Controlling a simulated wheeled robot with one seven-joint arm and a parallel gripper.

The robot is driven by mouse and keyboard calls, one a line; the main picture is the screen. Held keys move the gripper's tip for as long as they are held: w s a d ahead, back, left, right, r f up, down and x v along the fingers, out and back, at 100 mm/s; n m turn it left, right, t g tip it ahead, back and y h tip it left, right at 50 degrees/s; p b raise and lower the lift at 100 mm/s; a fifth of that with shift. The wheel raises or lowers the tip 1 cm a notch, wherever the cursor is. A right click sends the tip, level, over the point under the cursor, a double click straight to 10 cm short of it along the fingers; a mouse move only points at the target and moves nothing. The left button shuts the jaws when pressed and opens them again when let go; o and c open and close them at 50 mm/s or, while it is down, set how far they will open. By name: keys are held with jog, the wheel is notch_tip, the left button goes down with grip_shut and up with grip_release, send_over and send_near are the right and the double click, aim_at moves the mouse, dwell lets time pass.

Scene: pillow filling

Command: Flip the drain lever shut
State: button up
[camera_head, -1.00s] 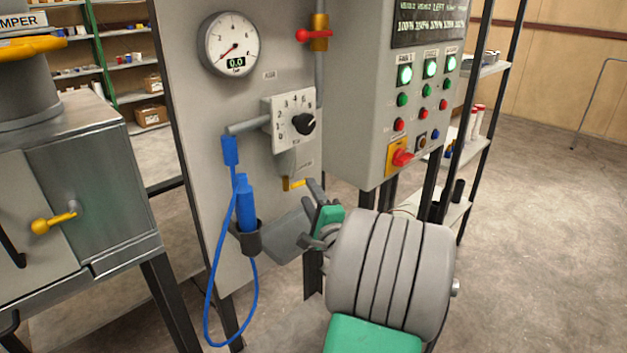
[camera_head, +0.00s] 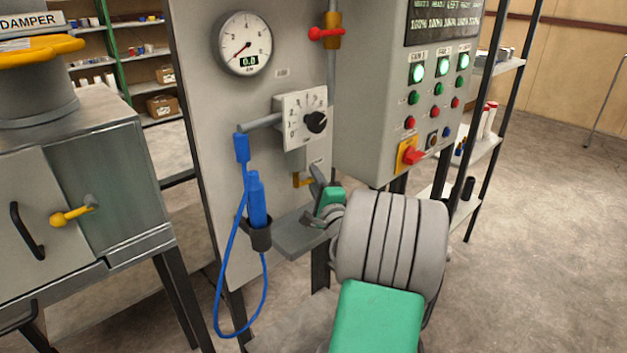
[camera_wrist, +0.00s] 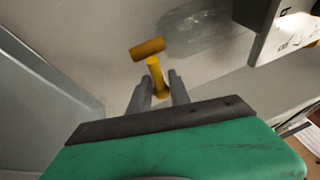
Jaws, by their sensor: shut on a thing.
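The small yellow drain lever (camera_head: 297,181) is low on the grey panel, under the dial box, and my gripper partly hides it. In the wrist view, a yellow rod (camera_wrist: 156,75) sits between the two grey fingers of my gripper (camera_wrist: 160,82). A second short yellow bar (camera_wrist: 148,49) lies just beyond it, crosswise. My gripper (camera_head: 316,182) is shut on the yellow rod, close to the panel. The fingers hide part of the rod.
A grey tray (camera_head: 296,236) juts out below my gripper. A blue tool (camera_head: 257,203) stands in a dark holder to the left, its blue cable hanging in a loop. The dial box (camera_head: 302,118) is above, and the control cabinet (camera_head: 366,140) is to the right.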

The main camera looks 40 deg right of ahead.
grip_shut()
jog(key=shift+f+n+b, duration=0.15)
jog(key=shift+n+b, duration=0.25)
jog(key=shift+b, duration=0.75)
jog(key=shift+r+n+t+b, duration=0.3)
jog(key=shift+r+b, duration=0.05)
jog(key=o, duration=0.7)
grip_release()
jog(key=shift+o, duration=0.2)
